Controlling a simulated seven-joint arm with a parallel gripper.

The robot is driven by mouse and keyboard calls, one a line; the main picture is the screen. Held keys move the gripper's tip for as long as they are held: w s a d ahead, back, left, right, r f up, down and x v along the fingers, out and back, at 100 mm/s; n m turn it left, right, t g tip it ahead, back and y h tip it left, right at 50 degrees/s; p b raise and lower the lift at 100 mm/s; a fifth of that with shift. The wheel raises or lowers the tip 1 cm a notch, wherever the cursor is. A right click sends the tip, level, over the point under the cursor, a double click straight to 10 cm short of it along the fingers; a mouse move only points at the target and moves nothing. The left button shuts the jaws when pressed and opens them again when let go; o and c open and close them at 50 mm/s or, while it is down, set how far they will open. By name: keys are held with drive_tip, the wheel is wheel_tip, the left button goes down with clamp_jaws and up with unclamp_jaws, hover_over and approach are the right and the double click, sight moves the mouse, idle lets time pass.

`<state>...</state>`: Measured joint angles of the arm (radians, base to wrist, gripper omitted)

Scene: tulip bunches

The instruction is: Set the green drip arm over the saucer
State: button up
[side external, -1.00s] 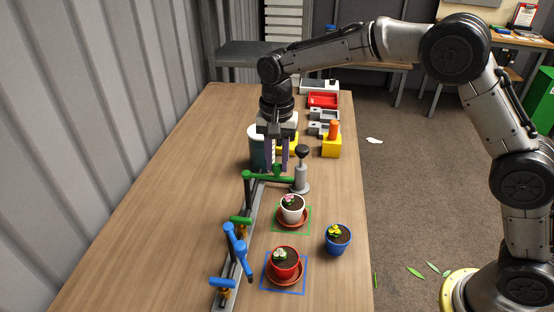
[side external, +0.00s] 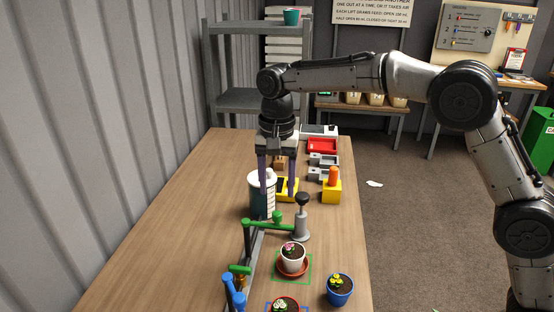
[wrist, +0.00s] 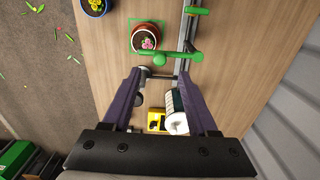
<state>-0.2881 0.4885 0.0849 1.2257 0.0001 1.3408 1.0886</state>
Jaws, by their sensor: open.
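The green drip arm (side external: 265,224) reaches right from its post on the grey rail, with an upright green knob (side external: 277,216) along it. In the wrist view the arm (wrist: 180,57) crosses beside the near edge of the reddish saucer (wrist: 133,43). Its tip looks near the saucer's rim; I cannot tell if it is over it. The saucer (side external: 280,271) holds a white pot (side external: 292,256) with a pink flower, inside a green square outline. My gripper (side external: 277,194) is open and empty, its purple fingers spread above and behind the knob.
A teal canister (side external: 256,201) stands just behind the rail, close to my fingers. A grey plunger with a black ball (side external: 302,200) stands right of the arm. A blue drip arm (side external: 234,292), a blue pot (side external: 340,291) and a red pot (side external: 285,304) lie nearer the camera.

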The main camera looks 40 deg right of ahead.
wheel_tip(320, 180, up, 7)
idle(0.3)
drive_tip(key=s+d+r+t, duration=0.2)
drive_tip(key=s+d+r, duration=0.3)
drive_tip(key=r, duration=0.3)
drive_tip(key=s+d+r+t, duration=0.1)
drive_tip(key=s+d, duration=0.2)
drive_tip(key=s, duration=0.3)
drive_tip(key=s+d+r, duration=0.2)
drive_tip(key=s+d, duration=0.1)
drive_tip(key=s, duration=0.3)
drive_tip(key=s+d+f+n+t, duration=0.2)
drive_tip(key=s+f+n, duration=0.7)
drive_tip(key=s+f, duration=0.5)
drive_tip(key=shift+s+d+f+t, duration=0.3)
drive_tip(key=shift+d+f, duration=0.3)
drive_tip(key=shift+f, duration=0.05)
